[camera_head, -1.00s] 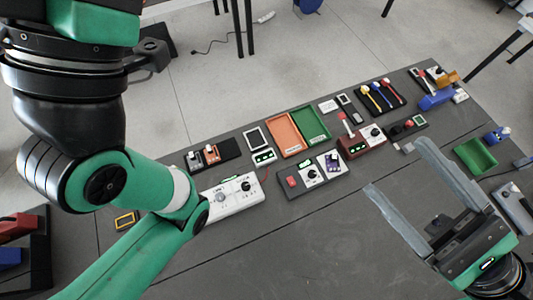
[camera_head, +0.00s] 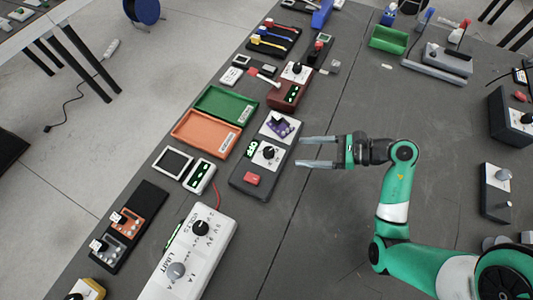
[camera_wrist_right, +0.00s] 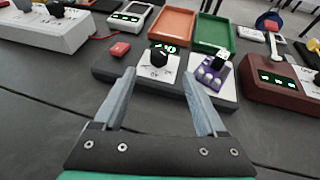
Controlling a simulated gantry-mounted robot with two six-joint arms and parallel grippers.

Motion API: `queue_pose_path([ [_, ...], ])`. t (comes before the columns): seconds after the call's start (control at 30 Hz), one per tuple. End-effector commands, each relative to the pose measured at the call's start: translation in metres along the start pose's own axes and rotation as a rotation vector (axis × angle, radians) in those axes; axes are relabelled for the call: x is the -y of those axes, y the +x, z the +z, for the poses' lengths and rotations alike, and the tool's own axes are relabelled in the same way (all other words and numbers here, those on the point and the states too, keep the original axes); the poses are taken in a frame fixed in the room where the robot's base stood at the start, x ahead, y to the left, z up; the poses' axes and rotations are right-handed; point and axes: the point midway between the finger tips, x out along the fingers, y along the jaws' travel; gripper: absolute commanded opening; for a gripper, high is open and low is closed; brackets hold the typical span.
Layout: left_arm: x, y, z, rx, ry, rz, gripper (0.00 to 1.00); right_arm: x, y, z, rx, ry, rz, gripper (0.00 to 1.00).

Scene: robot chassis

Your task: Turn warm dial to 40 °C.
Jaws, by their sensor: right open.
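A dark box carries a black dial knob (camera_head: 269,152) on a white plate, a green display (camera_head: 252,149) and a red button (camera_head: 251,179). No label readable here names the warm dial. In the right wrist view the black knob (camera_wrist_right: 159,57) stands just beyond my fingertips, between them. The green display's (camera_wrist_right: 163,47) digits cannot be read surely. My right gripper (camera_head: 298,152) is open and empty, to the right of the box in the head view, with its fingers pointing at the knob and apart from it. My left gripper is not in view.
A purple part (camera_head: 279,127) sits beside the dial on the same box. A red-brown box (camera_head: 288,95) with another knob stands beyond. A white box (camera_head: 190,254) with knobs, an orange tray (camera_head: 205,134) and a green tray (camera_head: 228,104) are near. The table behind my gripper is clear.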

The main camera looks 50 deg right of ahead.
Motion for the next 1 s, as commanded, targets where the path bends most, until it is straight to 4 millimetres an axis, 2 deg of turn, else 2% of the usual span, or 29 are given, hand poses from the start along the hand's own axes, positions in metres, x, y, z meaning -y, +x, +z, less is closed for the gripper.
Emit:
queue_pose_path([
  [0.17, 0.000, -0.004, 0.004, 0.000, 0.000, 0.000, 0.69, -0.001, 0.018, -0.001, 0.000, -0.002, 0.005, 0.74],
  [0.4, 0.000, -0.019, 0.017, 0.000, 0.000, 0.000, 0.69, -0.002, 0.072, -0.002, -0.001, -0.005, 0.008, 0.74],
  [0.6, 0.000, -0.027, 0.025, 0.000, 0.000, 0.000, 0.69, -0.001, 0.106, -0.001, 0.000, -0.004, 0.005, 0.74],
  [0.73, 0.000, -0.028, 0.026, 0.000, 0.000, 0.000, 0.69, -0.001, 0.115, 0.001, 0.000, -0.002, 0.003, 0.74],
  [0.97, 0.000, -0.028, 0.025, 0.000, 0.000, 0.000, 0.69, -0.001, 0.116, 0.002, 0.000, -0.001, 0.002, 0.74],
  [1.0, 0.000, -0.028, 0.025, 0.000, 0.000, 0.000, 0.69, -0.001, 0.116, 0.002, 0.000, -0.002, 0.002, 0.70],
])
